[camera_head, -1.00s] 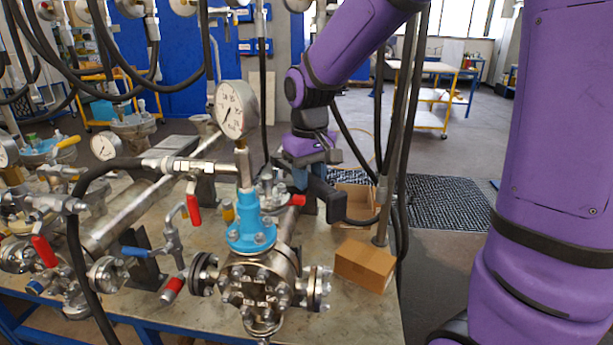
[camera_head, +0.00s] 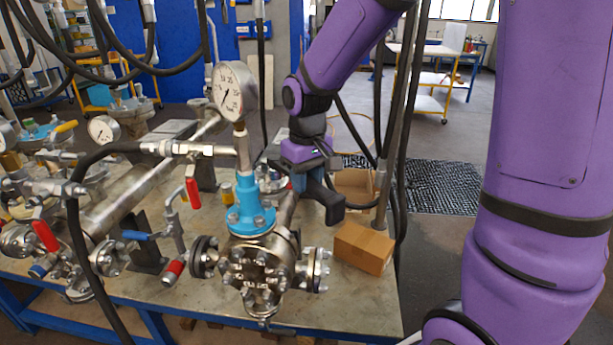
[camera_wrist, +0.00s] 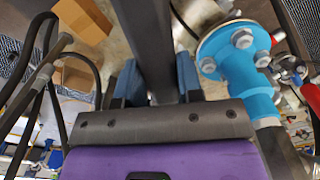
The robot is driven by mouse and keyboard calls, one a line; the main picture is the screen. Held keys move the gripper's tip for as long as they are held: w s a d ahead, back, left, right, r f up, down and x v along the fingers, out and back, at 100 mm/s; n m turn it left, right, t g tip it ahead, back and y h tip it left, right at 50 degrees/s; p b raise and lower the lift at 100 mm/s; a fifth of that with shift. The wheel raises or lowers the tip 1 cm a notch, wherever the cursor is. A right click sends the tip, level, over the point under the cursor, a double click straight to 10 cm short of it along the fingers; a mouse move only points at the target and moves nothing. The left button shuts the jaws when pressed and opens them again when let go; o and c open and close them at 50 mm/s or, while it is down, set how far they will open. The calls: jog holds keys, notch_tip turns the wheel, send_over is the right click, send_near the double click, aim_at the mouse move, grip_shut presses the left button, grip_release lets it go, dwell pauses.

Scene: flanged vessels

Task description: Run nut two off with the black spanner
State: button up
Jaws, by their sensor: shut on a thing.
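My gripper (camera_wrist: 158,80) is shut on the black spanner (camera_wrist: 154,35), a dark bar between its two blue fingers. In the head view my gripper (camera_head: 303,180) is behind and right of the blue flanged fitting (camera_head: 249,208), with the dark spanner (camera_head: 332,203) hanging at its right. In the wrist view the blue flange (camera_wrist: 222,38) lies right of the spanner, with several silver nuts (camera_wrist: 243,39) on it. The bar runs out of the top of the view, so its working end is hidden. I cannot tell which nut is nut two.
A pressure gauge (camera_head: 235,91) stands above the blue fitting. A cardboard box (camera_head: 363,248) sits on the bench at right, near a vertical pole and black hoses (camera_head: 398,140). Red-handled valves (camera_head: 193,192) and a steel pipe (camera_head: 135,195) crowd the left.

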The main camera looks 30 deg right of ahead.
jog(key=shift+f, duration=1.2)
jog(key=shift+w, duration=0.1)
jog(key=shift+d+n, duration=0.3)
jog(key=shift+d, duration=0.1)
jog(key=w+d+n, duration=0.9)
jog(key=w+n, duration=0.2)
jog(key=n, duration=0.3)
jog(key=shift+w+d, duration=0.35)
jog(key=shift+w, duration=0.05)
